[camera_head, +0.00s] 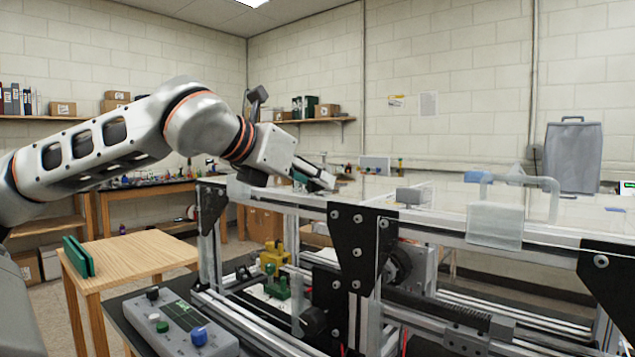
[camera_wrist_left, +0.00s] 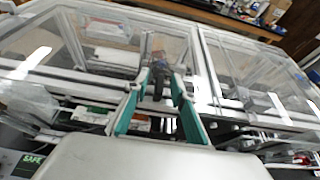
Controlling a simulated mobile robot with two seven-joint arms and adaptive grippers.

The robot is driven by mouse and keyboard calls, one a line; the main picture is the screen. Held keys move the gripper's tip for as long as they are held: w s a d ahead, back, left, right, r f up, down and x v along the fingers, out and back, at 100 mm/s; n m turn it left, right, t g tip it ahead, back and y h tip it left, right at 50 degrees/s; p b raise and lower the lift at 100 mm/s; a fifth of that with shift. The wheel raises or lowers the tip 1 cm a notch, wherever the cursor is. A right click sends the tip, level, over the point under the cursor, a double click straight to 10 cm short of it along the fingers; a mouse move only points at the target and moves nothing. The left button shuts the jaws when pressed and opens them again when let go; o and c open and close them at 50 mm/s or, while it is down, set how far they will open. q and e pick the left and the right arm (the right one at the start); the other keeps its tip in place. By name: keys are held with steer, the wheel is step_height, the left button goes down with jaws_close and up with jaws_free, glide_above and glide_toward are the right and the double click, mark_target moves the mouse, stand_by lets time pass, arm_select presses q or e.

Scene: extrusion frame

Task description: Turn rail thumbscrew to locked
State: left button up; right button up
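My left gripper (camera_head: 318,178) reaches in from the left and is at the top of the aluminium extrusion frame (camera_head: 440,235), near its far left corner. In the left wrist view the gripper (camera_wrist_left: 161,82) has its two teal-lined fingers apart. A small dark part (camera_wrist_left: 158,68), perhaps the rail thumbscrew, shows between or just beyond the fingertips; I cannot tell whether they touch it. Its locked or unlocked position cannot be read. In the head view the gripper hides this spot. My right gripper is not in view.
Clear panels cover the frame top, with a clear handled block (camera_head: 495,225) at right. A control box (camera_head: 180,325) with buttons stands low in front. A wooden table (camera_head: 135,255) with a green holder (camera_head: 78,256) is at left. A green "SAFE" display (camera_wrist_left: 28,163) shows in the wrist view.

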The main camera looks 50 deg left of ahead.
arm_select(q)
steer(key=shift+w+f, duration=0.15)
steer(key=shift+w, duration=0.25)
steer(key=c, duration=0.6)
jaws_close()
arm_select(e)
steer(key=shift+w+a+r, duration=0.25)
